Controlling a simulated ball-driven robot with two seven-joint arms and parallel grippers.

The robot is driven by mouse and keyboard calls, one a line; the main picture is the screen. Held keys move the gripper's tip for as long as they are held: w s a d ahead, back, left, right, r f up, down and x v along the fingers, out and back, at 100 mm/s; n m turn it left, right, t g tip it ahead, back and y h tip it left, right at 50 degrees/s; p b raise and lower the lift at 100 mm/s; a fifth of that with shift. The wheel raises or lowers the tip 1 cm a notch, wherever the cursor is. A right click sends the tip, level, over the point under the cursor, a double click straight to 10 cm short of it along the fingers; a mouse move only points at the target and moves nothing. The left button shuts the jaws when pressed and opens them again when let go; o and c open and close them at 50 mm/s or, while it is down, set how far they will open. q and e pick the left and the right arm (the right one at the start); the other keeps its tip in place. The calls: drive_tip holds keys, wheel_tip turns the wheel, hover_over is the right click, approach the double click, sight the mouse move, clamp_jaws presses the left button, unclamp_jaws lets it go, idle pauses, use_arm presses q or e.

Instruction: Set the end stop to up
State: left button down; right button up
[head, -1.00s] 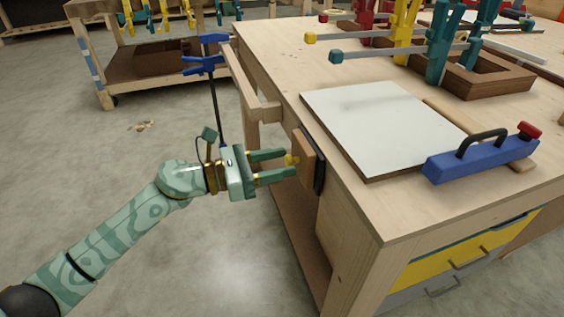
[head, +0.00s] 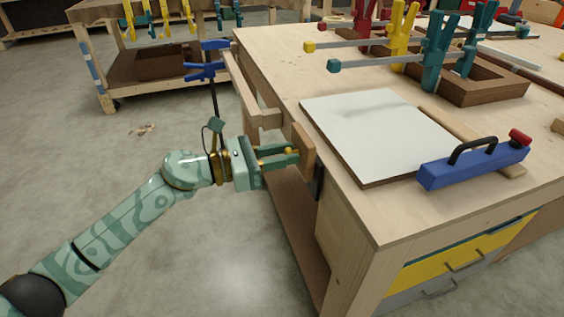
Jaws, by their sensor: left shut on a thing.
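The end stop (head: 306,150) is a brown wooden block with a small yellow knob (head: 291,150), on the side of the workbench near its left edge. Its top is about level with the bench top; I cannot tell exactly how far it stands above it. A dark plate (head: 319,184) shows behind and below the block. My left gripper (head: 292,155) is shut on the yellow knob, its green fingers pointing right at the block. The fingers partly hide the knob. My right gripper is not in view.
The workbench (head: 400,215) carries a white-topped board (head: 375,130), a blue tool with a black handle (head: 470,165) and coloured clamps (head: 437,50).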

use_arm(q)
drive_tip(key=shift+w+r, duration=0.1)
drive_tip(key=shift+r, duration=0.2)
drive_tip(key=c, duration=1.3)
unclamp_jaws()
drive_tip(key=shift+o, duration=0.3)
drive_tip(key=shift+a+f, duration=0.1)
drive_tip(key=shift+a, duration=0.05)
drive_tip(key=p+v, duration=0.1)
drive_tip(key=v, duration=1.5)
drive_tip(key=shift+p, duration=0.3)
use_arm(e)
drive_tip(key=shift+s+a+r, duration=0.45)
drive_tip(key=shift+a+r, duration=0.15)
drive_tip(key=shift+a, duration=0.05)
